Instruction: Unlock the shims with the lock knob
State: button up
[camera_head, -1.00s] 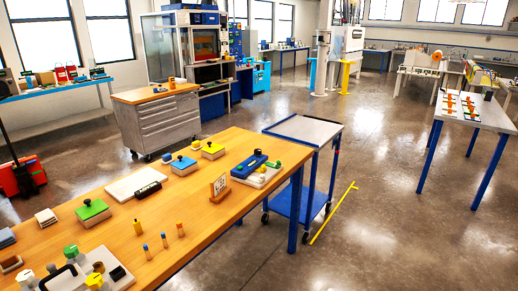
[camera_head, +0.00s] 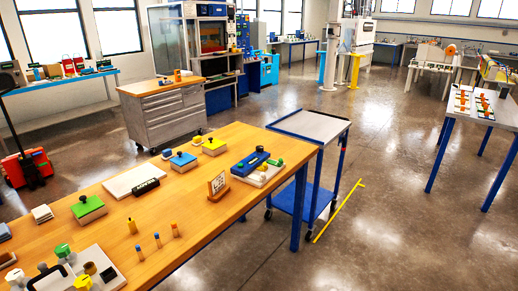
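My gripper is not in view. I cannot tell for sure which part is the lock knob or where the shims are. At the near left of the wooden bench (camera_head: 205,226), a white plate fixture (camera_head: 110,261) carries a green knob (camera_head: 62,250), a yellow knob (camera_head: 82,282) and dark round parts; the frame's lower edge cuts it off. At the bench's far end, a blue device (camera_head: 250,161) sits on a white base (camera_head: 262,179) with a green knob (camera_head: 276,163) at its right.
Blocks with green (camera_head: 88,206), blue (camera_head: 183,162) and yellow (camera_head: 214,145) tops stand on the bench. Several small pegs (camera_head: 157,240) stand near its front edge. A blue cart (camera_head: 310,124) stands beyond the bench's right end. The floor to the right is open.

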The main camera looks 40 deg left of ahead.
aim_at(259, 149)
jog(key=u, duration=1.4)
jog(key=i, duration=1.85)
jog(key=u, duration=0.65)
jog(key=i, duration=0.5)
jog(key=u, duration=0.35)
